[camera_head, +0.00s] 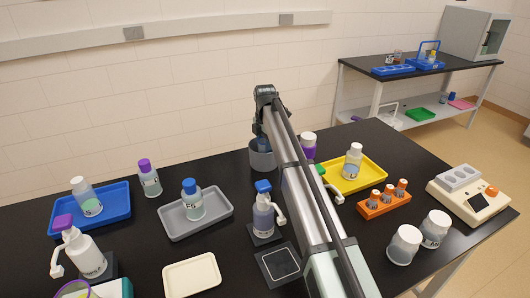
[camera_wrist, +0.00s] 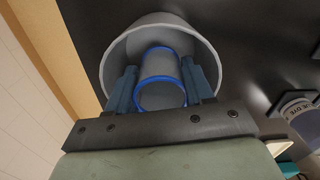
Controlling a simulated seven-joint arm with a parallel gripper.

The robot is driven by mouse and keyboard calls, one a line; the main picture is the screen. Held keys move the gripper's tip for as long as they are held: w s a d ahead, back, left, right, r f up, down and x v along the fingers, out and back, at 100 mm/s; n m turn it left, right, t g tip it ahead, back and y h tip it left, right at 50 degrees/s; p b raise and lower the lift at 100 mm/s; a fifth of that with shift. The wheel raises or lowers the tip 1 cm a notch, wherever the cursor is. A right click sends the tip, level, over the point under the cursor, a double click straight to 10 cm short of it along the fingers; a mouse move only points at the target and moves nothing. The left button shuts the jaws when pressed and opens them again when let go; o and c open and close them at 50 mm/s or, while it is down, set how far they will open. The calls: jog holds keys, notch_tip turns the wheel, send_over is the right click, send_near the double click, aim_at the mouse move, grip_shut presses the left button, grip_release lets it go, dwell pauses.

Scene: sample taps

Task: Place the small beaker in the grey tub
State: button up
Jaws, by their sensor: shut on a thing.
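The small beaker (camera_wrist: 160,80) is clear with blue rims and sits between the two fingers of my gripper (camera_wrist: 160,68) in the wrist view. My gripper is shut on it. The grey tub (camera_wrist: 207,48) lies around and behind the beaker in that view, its round rim framing beaker and fingertips. The beaker lines up with the tub's opening; how deep it is cannot be told. In the head view the grey tub (camera_head: 261,160) stands on the black bench toward the back, below the end of my arm. The beaker is not clearly visible there.
Left of the tub are a grey tray (camera_head: 165,229) with a blue-capped bottle and a blue tray (camera_head: 117,211). Right are a yellow tray (camera_head: 374,172), an orange rack (camera_head: 383,207) and a purple-labelled bottle (camera_head: 308,146). A blue-topped dispenser (camera_head: 263,219) stands nearer.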

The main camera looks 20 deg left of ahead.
jog(key=shift+f, duration=1.6)
jog(key=shift+f, duration=0.15)
jog(key=o, duration=0.7)
notch_tip(320, 180, up, 12)
jog(key=shift+r, duration=0.2)
